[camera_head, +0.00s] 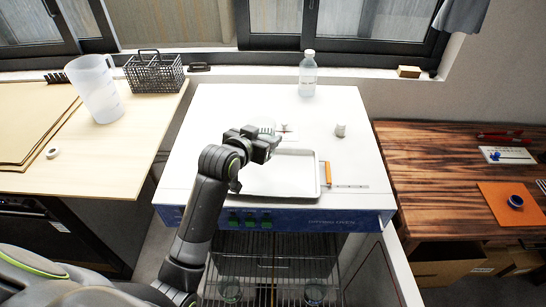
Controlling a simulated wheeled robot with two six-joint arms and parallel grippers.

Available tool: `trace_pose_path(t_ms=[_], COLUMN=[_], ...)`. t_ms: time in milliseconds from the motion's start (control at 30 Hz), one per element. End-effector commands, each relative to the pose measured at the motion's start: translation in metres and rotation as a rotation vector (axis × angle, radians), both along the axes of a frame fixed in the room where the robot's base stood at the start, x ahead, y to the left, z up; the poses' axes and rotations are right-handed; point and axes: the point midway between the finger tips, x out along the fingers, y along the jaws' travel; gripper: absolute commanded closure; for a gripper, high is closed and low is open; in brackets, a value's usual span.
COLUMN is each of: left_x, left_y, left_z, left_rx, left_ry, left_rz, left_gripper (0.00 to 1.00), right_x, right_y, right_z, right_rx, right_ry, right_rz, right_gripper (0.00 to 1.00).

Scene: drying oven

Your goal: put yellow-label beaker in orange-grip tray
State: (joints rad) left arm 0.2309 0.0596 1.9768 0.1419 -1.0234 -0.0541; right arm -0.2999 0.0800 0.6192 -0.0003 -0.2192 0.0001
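A pale metal tray (301,178) with an orange grip (327,174) on its right side lies on the white oven top. My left gripper (268,138) is above the tray's far left part and hides some of it; its fingertips are too unclear to tell open from shut. A clear round glass rim (264,122) shows just behind the gripper; most of it is hidden and no label can be read. Inside the oven below, two glass vessels stand on the rack, one at left (230,292) and one at right (315,293); no yellow label is clear. My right gripper is out of view.
A capped bottle (308,76) stands at the back of the oven top (225,108), and a small white cylinder (340,130) stands at right. A jug (95,90) and a wire basket (154,75) are on the left table. A wooden table (430,165) is at right.

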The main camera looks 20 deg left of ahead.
Motion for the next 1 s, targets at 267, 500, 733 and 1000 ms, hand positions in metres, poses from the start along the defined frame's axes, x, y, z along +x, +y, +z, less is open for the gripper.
trace_pose_path(t_ms=[267, 500, 733, 1000], left_x=[0.000, -0.001, 0.000, 0.000], left_y=[0.000, 0.000, 0.000, 0.000], left_z=[-0.042, -0.073, -0.081, -0.084], left_rx=[0.000, -0.001, 0.000, 0.000], left_ry=[0.001, 0.003, -0.001, -0.001], left_rz=[0.000, 0.001, 0.000, 0.000], left_gripper=[0.63, 0.63, 0.63, 0.35], right_x=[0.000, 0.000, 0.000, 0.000], right_y=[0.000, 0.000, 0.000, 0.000], right_z=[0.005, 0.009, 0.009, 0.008], right_rx=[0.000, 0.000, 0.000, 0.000], right_ry=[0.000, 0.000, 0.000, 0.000], right_rz=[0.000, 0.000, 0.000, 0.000], right_gripper=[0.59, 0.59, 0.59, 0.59])
